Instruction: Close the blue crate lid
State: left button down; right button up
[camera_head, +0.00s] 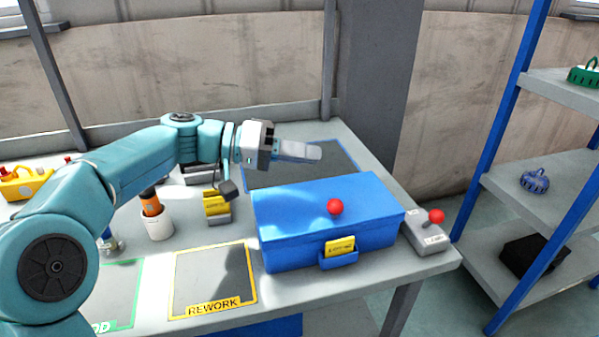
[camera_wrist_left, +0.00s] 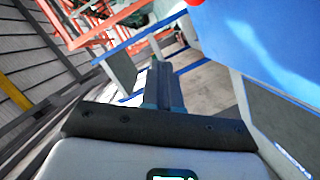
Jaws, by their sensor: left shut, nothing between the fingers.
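The blue crate (camera_head: 300,247) stands near the right end of the table. Its blue lid (camera_head: 295,207) lies flat over the top and looks closed, with a red ball knob (camera_head: 335,206) near its front. A yellow label sits on the crate's front in a blue holder (camera_head: 339,258). My left gripper (camera_head: 316,152) is shut and empty, above and behind the crate's back edge, apart from the lid. In the left wrist view my left fingers (camera_wrist_left: 162,85) show shut, with a blue surface (camera_wrist_left: 250,40) at the upper right. My right gripper is not in view.
A grey box with a red ball lever (camera_head: 428,238) stands right of the crate. Left are a REWORK mat (camera_head: 213,279), a white cup (camera_head: 157,224) and a yellow block (camera_head: 216,205). A dark mat (camera_head: 345,158) lies behind; a blue-framed shelf (camera_head: 545,190) stands at the right.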

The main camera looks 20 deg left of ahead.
aim_at(311, 218)
pick_arm(q)
jog(key=s+f+m+b, duration=0.1)
jog(key=b, duration=0.2)
jog(key=s+d+f+m+y+b, duration=0.1)
jog(key=f+b, duration=0.1)
jog(key=b, duration=0.2)
jog(key=s+d+f+m+t+b, duration=0.1)
jog(key=m+b, duration=0.1)
jog(key=b, duration=0.1)
jog(key=shift+s+d+f+y+b, duration=0.2)
jog(key=shift+s+f+y+b, duration=0.1)
jog(key=shift+b, duration=0.1)
jog(key=shift+s+d+f+m+b, duration=0.3)
jog(key=shift+m+b, duration=0.3)
jog(key=shift+b, duration=0.4)
jog(key=shift+s, duration=0.15)
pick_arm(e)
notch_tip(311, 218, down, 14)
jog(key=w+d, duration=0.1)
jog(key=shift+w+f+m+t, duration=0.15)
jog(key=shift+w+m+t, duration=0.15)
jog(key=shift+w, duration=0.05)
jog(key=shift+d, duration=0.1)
